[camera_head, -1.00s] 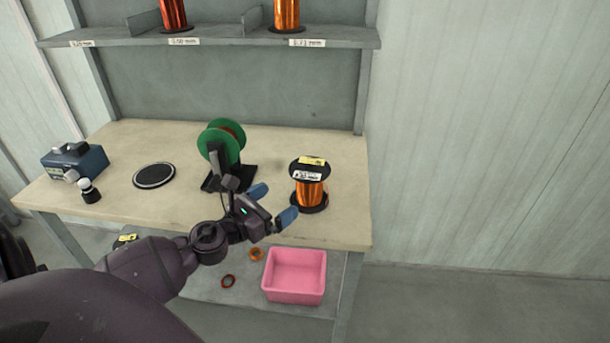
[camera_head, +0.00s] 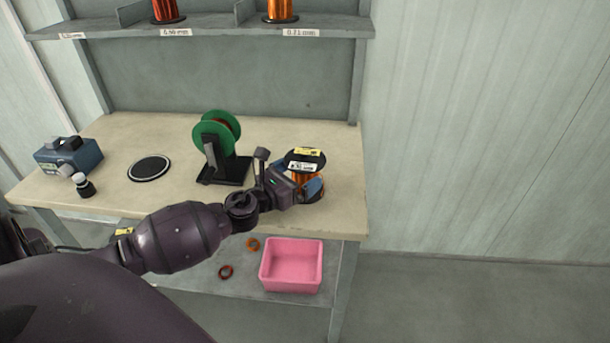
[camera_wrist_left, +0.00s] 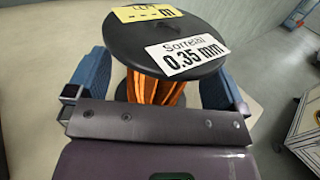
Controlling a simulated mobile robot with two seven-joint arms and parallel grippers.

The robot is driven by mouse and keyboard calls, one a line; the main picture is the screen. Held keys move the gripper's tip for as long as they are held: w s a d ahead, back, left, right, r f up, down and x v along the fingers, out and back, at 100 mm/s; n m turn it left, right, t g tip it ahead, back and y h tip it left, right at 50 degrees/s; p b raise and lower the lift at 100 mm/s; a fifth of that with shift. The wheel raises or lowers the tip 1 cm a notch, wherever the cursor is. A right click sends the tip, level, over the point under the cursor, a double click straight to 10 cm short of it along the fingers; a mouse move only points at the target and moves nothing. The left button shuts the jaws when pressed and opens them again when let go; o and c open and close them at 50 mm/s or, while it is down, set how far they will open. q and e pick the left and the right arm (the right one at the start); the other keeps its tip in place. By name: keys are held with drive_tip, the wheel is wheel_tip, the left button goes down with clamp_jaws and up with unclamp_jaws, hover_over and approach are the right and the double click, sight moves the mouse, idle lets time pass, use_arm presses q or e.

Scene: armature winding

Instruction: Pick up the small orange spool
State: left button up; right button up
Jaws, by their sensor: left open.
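The small orange spool (camera_head: 302,176) stands upright on the workbench near its right front edge. It has black flanges, orange wire, and a yellow and a white label on top. In the left wrist view the spool (camera_wrist_left: 165,45) shows close up, its white label reading 0.35 mm. My left gripper (camera_head: 312,186) is open around the spool. Its blue fingers stand on either side of the wire, below the top flange, with a gap visible in the left wrist view (camera_wrist_left: 155,85). The flange hides parts of the fingers, so contact cannot be told. My right gripper is not in view.
A green spool on a black stand (camera_head: 217,135) is left of my gripper. A black round pad (camera_head: 149,168) and a blue device (camera_head: 68,156) lie farther left. A pink bin (camera_head: 291,265) sits on the lower shelf. An upper shelf (camera_head: 210,29) holds other spools.

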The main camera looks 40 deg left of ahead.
use_arm(q)
drive_tip(key=shift+w, duration=0.65)
drive_tip(key=shift+w+d, duration=0.15)
drive_tip(key=shift+w, duration=0.35)
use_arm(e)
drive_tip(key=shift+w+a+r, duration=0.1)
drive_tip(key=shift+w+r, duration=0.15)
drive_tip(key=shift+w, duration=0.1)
